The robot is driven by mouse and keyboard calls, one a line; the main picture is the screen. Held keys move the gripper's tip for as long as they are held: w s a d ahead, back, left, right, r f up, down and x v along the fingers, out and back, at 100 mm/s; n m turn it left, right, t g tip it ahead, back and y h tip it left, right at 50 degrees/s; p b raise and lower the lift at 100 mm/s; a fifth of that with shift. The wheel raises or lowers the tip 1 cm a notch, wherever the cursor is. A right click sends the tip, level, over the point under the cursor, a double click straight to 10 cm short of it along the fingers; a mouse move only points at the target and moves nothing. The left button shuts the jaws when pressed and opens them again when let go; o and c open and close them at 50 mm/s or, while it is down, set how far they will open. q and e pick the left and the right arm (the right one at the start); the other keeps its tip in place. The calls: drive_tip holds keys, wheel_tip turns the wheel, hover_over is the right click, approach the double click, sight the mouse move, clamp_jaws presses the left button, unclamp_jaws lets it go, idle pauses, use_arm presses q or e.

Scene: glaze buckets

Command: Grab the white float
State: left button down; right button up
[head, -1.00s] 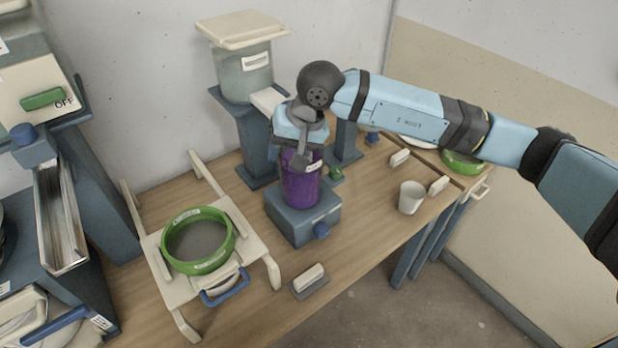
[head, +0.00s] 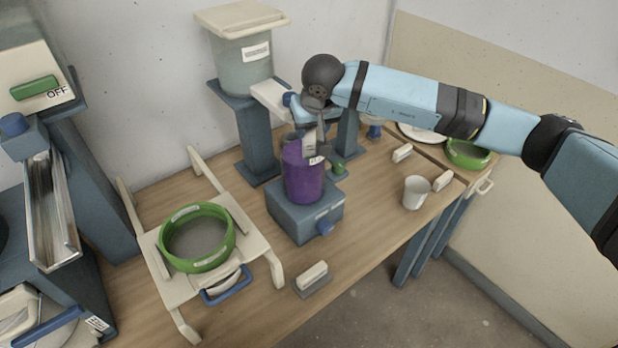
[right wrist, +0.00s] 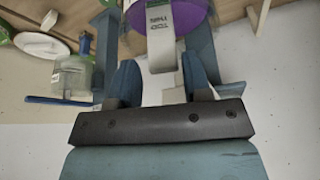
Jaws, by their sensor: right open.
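The white float (head: 310,146) stands up out of the purple container (head: 303,178) on the blue-grey block. In the right wrist view the float (right wrist: 160,40) is a white strip with dark lettering that seems to read "TOO THIN", against purple. My right gripper (head: 318,130) is over the container. In the right wrist view its open fingers (right wrist: 160,84) are on either side of the line of the float. I cannot tell whether they touch it. The lower part of the float is hidden in the container. My left gripper is out of view.
A lidded grey-green bucket (head: 243,68) stands on a tall stand behind, its pale spout beside my right gripper. A green-rimmed sieve (head: 230,240) rests on a cream frame at left. A white cup (head: 416,193) stands at right.

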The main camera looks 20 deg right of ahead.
sight(308, 135)
drive_tip(key=b+x, duration=0.1)
drive_tip(key=x, duration=0.3)
drive_tip(key=shift+w+a+f, duration=0.1)
drive_tip(key=shift+w+f, duration=0.1)
drive_tip(key=shift+f, duration=0.05)
drive_tip(key=shift+r, duration=0.1)
drive_tip(key=shift+c, duration=0.4)
drive_tip(key=c, duration=0.7)
clamp_jaws()
drive_tip(key=shift+r, duration=0.1)
